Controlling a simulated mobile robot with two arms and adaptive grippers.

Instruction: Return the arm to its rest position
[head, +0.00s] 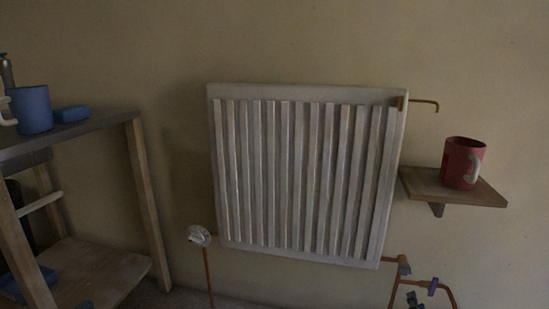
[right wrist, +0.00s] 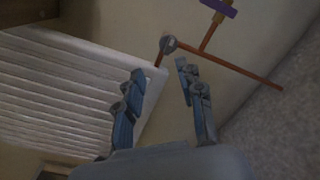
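My right gripper (right wrist: 160,72) shows in the right wrist view with its two blue-grey fingers apart and nothing between them. Beyond the fingertips are the white radiator (right wrist: 70,95) and a copper pipe (right wrist: 240,69). In the head view only a small dark bit of what looks like my right gripper (head: 414,299) shows at the bottom edge, beside the pipes under the radiator's right end. The rest of it is out of frame. My left gripper cannot be made out in either view.
The white radiator (head: 300,257) hangs on the wall. Copper pipes with a purple-handled valve (head: 433,286) stand below its right end. A small wooden shelf (head: 425,186) at right holds a red mug (head: 460,163). A wooden rack (head: 147,190) at left holds a blue mug (head: 34,110) and blue block (head: 72,114).

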